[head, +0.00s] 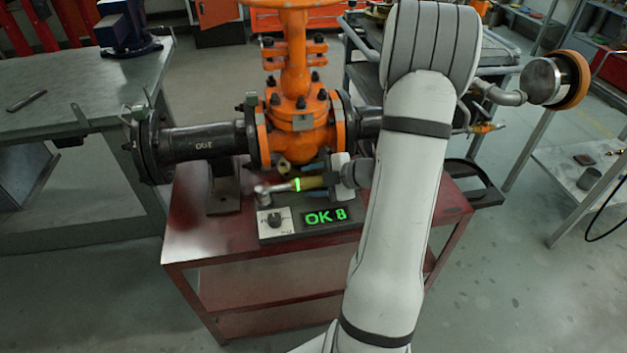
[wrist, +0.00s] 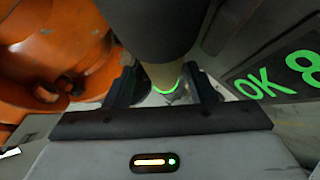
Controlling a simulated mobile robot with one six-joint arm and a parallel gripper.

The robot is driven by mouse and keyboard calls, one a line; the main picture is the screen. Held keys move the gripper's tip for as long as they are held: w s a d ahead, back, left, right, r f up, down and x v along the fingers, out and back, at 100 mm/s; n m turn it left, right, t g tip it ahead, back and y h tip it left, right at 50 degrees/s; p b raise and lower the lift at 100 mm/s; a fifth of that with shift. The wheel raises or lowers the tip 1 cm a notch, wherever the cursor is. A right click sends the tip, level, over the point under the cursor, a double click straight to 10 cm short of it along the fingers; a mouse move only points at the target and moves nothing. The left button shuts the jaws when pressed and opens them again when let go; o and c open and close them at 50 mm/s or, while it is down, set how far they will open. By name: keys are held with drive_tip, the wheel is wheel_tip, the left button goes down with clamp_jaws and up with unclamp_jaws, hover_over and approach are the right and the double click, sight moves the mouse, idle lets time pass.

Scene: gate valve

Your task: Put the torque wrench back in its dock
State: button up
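The torque wrench (head: 297,184) has a yellowish handle, a glowing green ring and a metal head at its left end. In the head view it lies roughly level across the front of the valve, above a dark box with a green "OK 8" display (head: 326,216). My gripper (head: 328,182) is around the handle. In the wrist view its fingers (wrist: 163,82) stand on both sides of the handle, near the green ring (wrist: 166,90), and look closed on it. I cannot tell for sure which part is the dock. A black rounded holder (head: 487,190) sticks out at the cart's right side.
The orange gate valve (head: 298,122) with its black flanged pipe (head: 205,140) stands close behind the wrench on the red cart (head: 190,240). A workbench (head: 75,85) is at the left, shelves at the right.

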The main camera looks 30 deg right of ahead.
drive_tip(key=shift+o, duration=0.2)
drive_tip(key=p+v, duration=0.1)
drive_tip(key=v, duration=0.6)
drive_tip(key=shift+s+d+r, duration=0.2)
drive_tip(key=shift+s, duration=0.1)
drive_tip(key=w+r+m+h+p, duration=0.3)
drive_tip(key=r+m+h, duration=0.2)
drive_tip(key=r, duration=0.3)
drive_tip(key=w+r+m+h+p, duration=0.3)
drive_tip(key=r+m+h+p, duration=0.15)
drive_tip(key=r, duration=0.35)
drive_tip(key=s+a+r+m+g+y+p, duration=0.1)
drive_tip(key=s+a+r+m+g+p, duration=0.1)
drive_tip(key=s+a, duration=0.7)
drive_tip(key=s+a+r+m+g+y+p, duration=0.1)
drive_tip(key=s+a+r+m+g+p, duration=0.1)
drive_tip(key=s+a+r+m+g, duration=0.2)
drive_tip(key=s+a+r+m, duration=0.1)
drive_tip(key=s+a+m, duration=0.2)
drive_tip(key=s+a, duration=0.3)
drive_tip(key=shift+r+g+p, duration=0.15)
drive_tip(key=shift+g+p, duration=0.15)
drive_tip(key=shift+g, duration=0.1)
drive_tip(key=shift+s, duration=0.15)
